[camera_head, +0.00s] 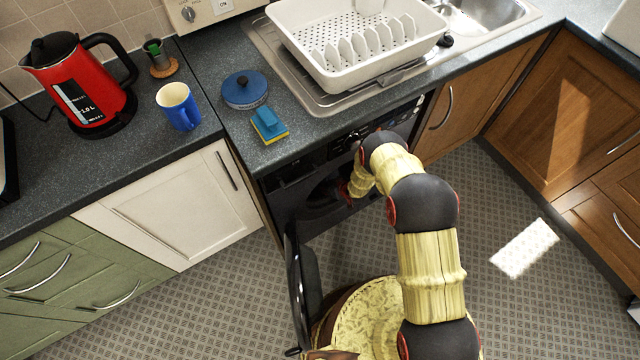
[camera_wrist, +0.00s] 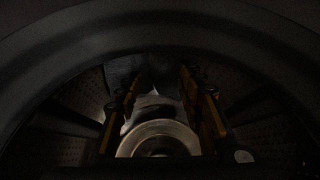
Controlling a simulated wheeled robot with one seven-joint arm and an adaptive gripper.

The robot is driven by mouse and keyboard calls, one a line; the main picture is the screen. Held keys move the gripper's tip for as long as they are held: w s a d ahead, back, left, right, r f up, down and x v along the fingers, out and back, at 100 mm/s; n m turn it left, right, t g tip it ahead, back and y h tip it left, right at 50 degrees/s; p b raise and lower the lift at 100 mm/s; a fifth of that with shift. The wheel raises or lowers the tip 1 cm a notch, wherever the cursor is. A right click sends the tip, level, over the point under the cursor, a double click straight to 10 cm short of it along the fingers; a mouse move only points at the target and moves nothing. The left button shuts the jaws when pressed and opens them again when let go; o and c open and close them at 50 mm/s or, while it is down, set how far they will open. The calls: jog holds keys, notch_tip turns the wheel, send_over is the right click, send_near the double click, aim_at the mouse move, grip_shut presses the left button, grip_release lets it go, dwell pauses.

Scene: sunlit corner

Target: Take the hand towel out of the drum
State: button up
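The washing machine's drum (camera_wrist: 75,105) fills the dark wrist view, with a perforated wall. My gripper (camera_wrist: 158,85) is inside it, its two fingers apart. Between and beyond the fingers is a dim grey, cloth-like patch (camera_wrist: 152,103), perhaps the hand towel; its outline is too dark to be sure. A pale round thing (camera_wrist: 160,138) shows low between the fingers; I cannot tell what it is. In the head view my arm reaches into the washing machine's dark opening (camera_head: 322,196), and my gripper is hidden there. The round door (camera_head: 303,285) stands open toward the front.
The worktop (camera_head: 215,145) above holds a red kettle (camera_head: 80,85), a blue mug (camera_head: 180,108), a blue round tin (camera_head: 244,90), a sponge (camera_head: 268,125) and a white dish rack (camera_head: 355,45).

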jog(key=b+x, duration=0.3)
jog(key=x, duration=0.2)
jog(key=shift+f, duration=0.15)
jog(key=shift+x, duration=0.95)
jog(key=shift+w+a+f, duration=0.2)
grip_shut()
jog(key=shift+r, duration=0.1)
dwell(0.8)
notch_tip(320, 180, up, 7)
jog(key=p, duration=0.4)
